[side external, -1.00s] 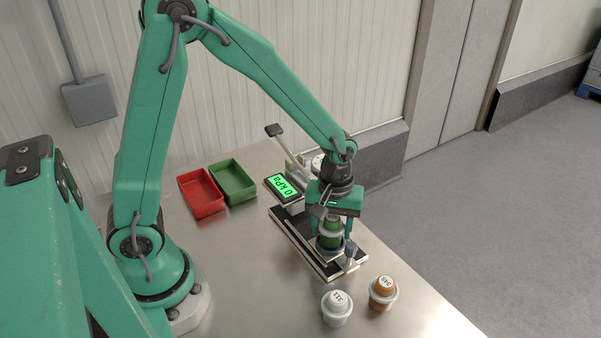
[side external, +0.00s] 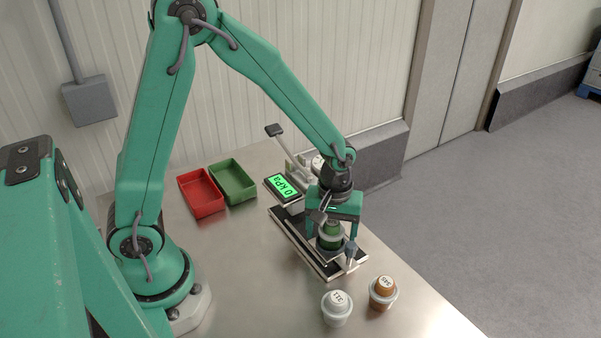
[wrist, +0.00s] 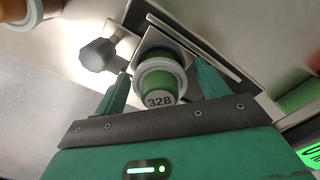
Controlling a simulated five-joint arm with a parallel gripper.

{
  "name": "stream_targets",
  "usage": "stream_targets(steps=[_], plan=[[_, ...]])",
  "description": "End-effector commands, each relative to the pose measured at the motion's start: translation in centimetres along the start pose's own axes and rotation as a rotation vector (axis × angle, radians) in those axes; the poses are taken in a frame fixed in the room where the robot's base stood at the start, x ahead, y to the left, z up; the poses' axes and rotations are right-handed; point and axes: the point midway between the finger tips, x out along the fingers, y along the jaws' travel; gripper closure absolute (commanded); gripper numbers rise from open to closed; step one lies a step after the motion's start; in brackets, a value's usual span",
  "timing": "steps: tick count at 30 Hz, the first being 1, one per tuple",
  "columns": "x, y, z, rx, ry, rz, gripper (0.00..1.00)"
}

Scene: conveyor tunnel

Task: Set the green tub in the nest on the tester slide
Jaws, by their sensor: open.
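The green tub (side external: 332,229) has a pale rim and stands upright at the near end of the tester slide (side external: 290,238). It appears seated in the dark nest (wrist: 150,50), which it partly hides. The wrist view shows the tub (wrist: 158,82) with the label 328. My gripper (side external: 332,234) is open with one finger on each side of the tub. In the wrist view both fingers of my gripper (wrist: 162,84) look clear of it.
A white tub (side external: 337,308) and an orange tub (side external: 382,292) stand in front of the slide. A red tray (side external: 201,193) and a green tray (side external: 234,182) lie behind left. The tester display (side external: 284,187) reads 0 kPa. A knob (side external: 351,250) stands close beside the nest.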

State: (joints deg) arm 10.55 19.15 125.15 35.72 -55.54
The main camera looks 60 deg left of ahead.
Motion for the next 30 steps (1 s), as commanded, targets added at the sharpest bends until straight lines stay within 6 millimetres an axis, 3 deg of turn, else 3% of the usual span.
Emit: stream_targets(steps=[11, 30], plan=[[-1.9, 0.1, -0.1, 0.000, 0.002, 0.003, 0.26], [-11.1, 0.1, 0.0, 0.000, 0.002, 0.003, 0.26]])
